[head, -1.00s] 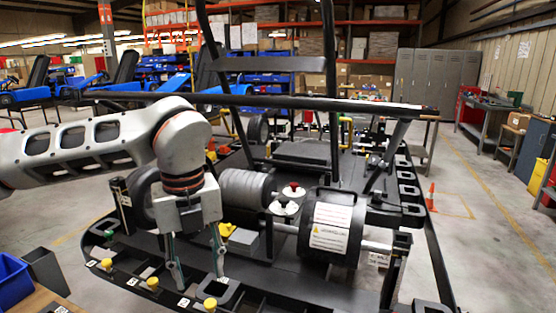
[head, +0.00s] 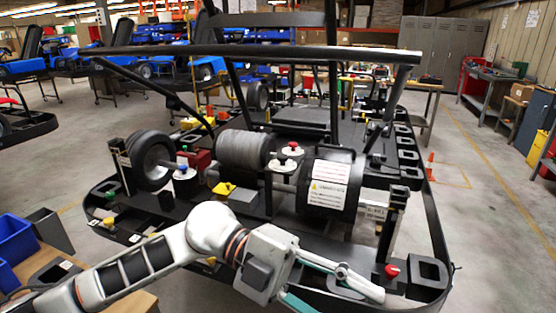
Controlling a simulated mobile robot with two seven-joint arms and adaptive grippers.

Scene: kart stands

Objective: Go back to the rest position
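My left gripper (head: 343,299) is low in front of the kart frame (head: 437,235), its fingers pointing right and down. The fingers are spread apart and I see nothing between them. The lower finger is cut off by the bottom edge of the head view. The arm comes in from the lower left and hides part of the frame's front rail. My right gripper is not in view.
On the kart frame are a black wheel (head: 150,160), a grey ribbed cylinder (head: 242,150) and a black drum with labels (head: 329,186). A red knob (head: 391,271) is close right of the gripper. Blue bins (head: 34,240) stand at left.

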